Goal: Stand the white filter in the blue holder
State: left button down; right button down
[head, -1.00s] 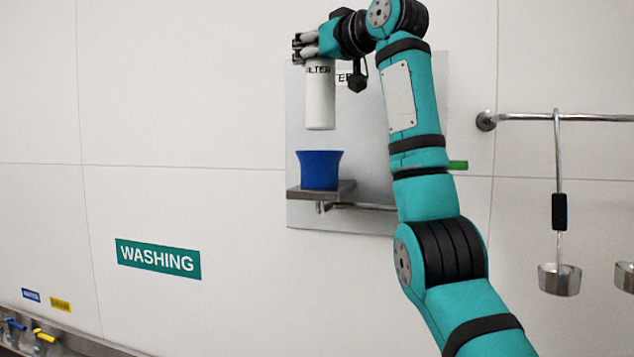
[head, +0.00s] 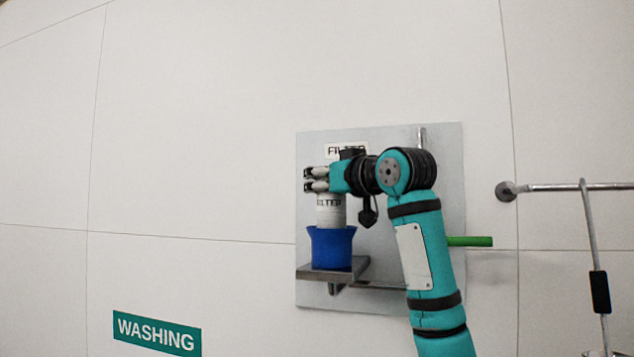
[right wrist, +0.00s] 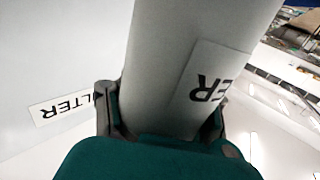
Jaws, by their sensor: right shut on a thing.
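The white filter (head: 330,210) is a white cylinder lettered FILTER, upright, with its lower part hidden inside the blue holder (head: 332,250). The blue holder is a flared cup on a small grey shelf. My right gripper (head: 316,180) is shut on the filter's upper end, just above the holder's rim. In the right wrist view the filter (right wrist: 195,60) runs up between the fingers. I cannot tell whether the filter's bottom touches the holder's floor. My left gripper is not in view.
The grey shelf (head: 355,268) sticks out from a metal wall panel (head: 445,165) with a FILTER label. A green bar (head: 470,241) juts out at the panel's right. The wall at left is clear above the WASHING sign (head: 157,333).

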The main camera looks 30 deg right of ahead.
jog(key=shift+s, duration=0.1)
jog(key=shift+a, duration=0.1)
jog(key=shift+s+f, duration=0.1)
jog(key=shift+f, duration=0.05)
jog(key=c, duration=1.8)
grip_release()
jog(key=shift+f, duration=0.1)
jog(key=shift+o, duration=1.2)
jog(key=o, duration=0.9)
jog(key=shift+c, duration=0.2)
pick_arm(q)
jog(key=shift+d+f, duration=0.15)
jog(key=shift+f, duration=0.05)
